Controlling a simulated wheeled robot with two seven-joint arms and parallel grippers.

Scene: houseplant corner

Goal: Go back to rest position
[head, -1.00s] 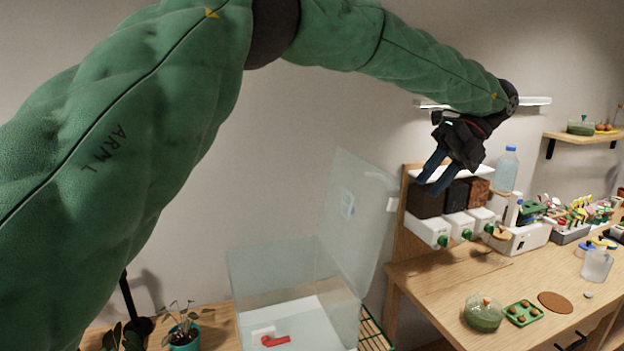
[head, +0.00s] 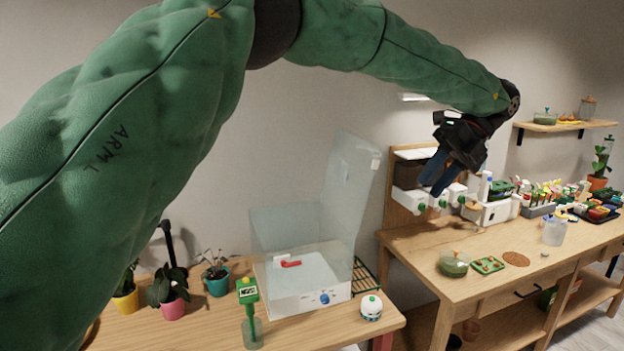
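My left arm, in a green padded sleeve, comes in from the left of the head view and arches across the top. Its dark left gripper (head: 432,188) hangs at the right of centre, with blue fingers pointing down and slightly left. The fingers are a little apart, with nothing seen between them. In the picture the gripper lies in front of the white dispensers (head: 408,201) on the wooden rack; how far it is from them I cannot tell. My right gripper is not in view.
A clear box with a raised lid (head: 300,298) stands on the left table, beside potted plants (head: 216,279), a green meter (head: 248,290) and a small white round device (head: 371,308). The right workbench (head: 420,256) holds a glass dish, green tray and jar. A wall shelf (head: 565,126) is behind.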

